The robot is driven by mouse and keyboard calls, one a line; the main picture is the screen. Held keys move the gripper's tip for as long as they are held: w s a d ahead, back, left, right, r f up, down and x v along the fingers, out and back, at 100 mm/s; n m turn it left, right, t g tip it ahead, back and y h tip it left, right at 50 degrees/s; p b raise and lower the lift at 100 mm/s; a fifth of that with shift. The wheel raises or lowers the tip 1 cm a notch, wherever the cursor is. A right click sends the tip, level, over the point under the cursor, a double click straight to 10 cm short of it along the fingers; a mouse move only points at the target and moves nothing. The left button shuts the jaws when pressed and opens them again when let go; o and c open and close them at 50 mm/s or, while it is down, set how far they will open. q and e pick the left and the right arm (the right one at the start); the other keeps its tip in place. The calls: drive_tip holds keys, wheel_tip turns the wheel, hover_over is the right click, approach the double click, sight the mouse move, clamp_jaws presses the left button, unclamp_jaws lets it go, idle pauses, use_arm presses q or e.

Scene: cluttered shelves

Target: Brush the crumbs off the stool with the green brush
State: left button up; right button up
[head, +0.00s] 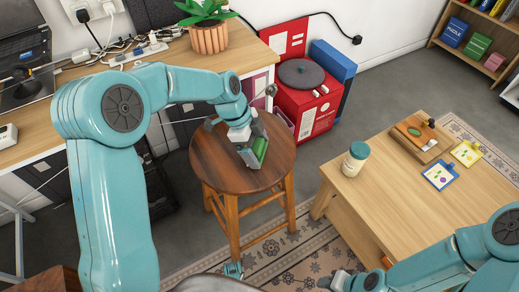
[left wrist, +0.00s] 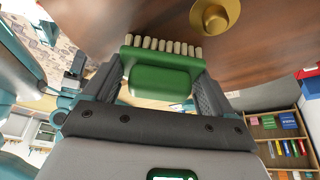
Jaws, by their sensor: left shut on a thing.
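The round wooden stool (head: 215,160) stands in the middle of the head view. My left gripper (head: 252,150) is over the right part of its seat, shut on the green brush (head: 261,149). In the left wrist view, the green brush (left wrist: 160,80) sits between the fingers, with its pale bristles toward the brown seat (left wrist: 120,15). I cannot tell whether the bristles touch it. A small gold, round thing (left wrist: 214,18) shows against the seat; what it is is unclear. I make out no crumbs. My right gripper (head: 340,281) is low at the bottom right, its jaws unclear.
A desk with a potted plant (head: 208,34) is behind the stool at left. A red box (head: 306,112) with a grey round thing on it stands behind the stool. At right, a low wooden table (head: 385,196) holds a jar (head: 356,160) and a board (head: 419,138).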

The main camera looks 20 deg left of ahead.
use_arm(q)
drive_tip(key=shift+w+a, duration=0.7)
drive_tip(key=shift+a, duration=0.2)
drive_tip(key=shift+s+d, duration=0.55)
drive_tip(key=shift+d, duration=0.15)
drive_tip(key=shift+s+d+b, duration=0.65)
drive_tip(key=shift+s+d, duration=0.3)
drive_tip(key=shift+d, duration=0.2)
drive_tip(key=shift+s+d+f+b, duration=0.1)
drive_tip(key=shift+s+d+b, duration=0.4)
drive_tip(key=shift+s+d, duration=0.35)
drive_tip(key=shift+w+d, duration=0.1)
wheel_tip(320, 180, up, 7)
drive_tip(key=p, duration=0.5)
drive_tip(key=shift+w, duration=0.1)
